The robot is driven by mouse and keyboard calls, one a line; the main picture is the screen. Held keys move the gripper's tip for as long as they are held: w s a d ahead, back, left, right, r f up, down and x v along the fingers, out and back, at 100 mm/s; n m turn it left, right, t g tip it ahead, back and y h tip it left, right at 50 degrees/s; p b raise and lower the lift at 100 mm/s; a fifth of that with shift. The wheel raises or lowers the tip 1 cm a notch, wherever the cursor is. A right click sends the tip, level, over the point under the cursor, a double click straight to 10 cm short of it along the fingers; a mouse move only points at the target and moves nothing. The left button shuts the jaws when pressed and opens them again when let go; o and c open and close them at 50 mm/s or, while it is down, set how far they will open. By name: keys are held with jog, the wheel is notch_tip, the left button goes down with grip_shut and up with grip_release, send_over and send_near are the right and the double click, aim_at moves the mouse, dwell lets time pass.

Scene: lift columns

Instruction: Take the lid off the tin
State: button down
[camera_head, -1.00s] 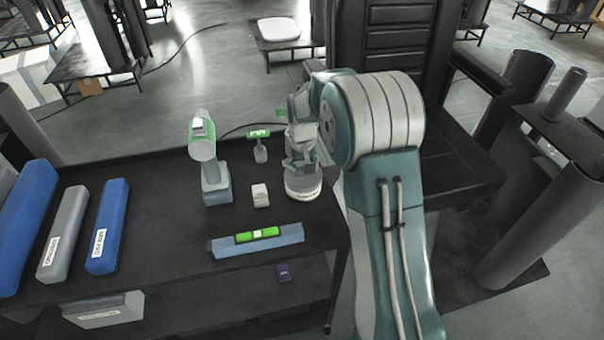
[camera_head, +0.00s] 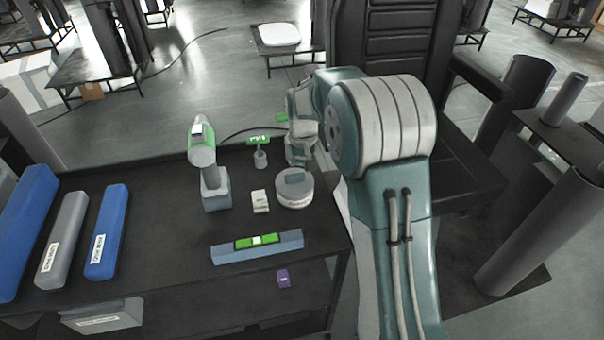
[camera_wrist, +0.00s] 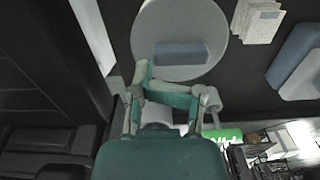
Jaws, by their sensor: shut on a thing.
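The round light-grey tin (camera_head: 295,201) stands on the dark table near its right edge. Its lid (camera_head: 281,183) is on top, with a blue-grey block handle (camera_head: 291,176). The lid (camera_wrist: 180,20) and handle (camera_wrist: 180,53) also show in the wrist view. My gripper (camera_head: 299,163) is at the rear edge of the handle, shut on it. In the wrist view my gripper (camera_wrist: 172,85) shows at the handle's lower edge; the exact contact is unclear. No gap shows between lid and tin.
A small white box (camera_head: 260,201) stands close left of the tin, with a green-topped tool (camera_head: 260,157) behind it. A drill (camera_head: 210,170) stands farther left. A blue level (camera_head: 257,247) lies in front. Blue and grey cases lie at the far left.

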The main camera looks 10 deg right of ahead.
jog(key=s+a+r, duration=0.5)
jog(key=s+r, duration=0.4)
jog(key=s, duration=0.4)
jog(key=shift+r, duration=0.35)
jog(key=shift+c, duration=1.4)
grip_release()
jog(key=shift+r, duration=0.1)
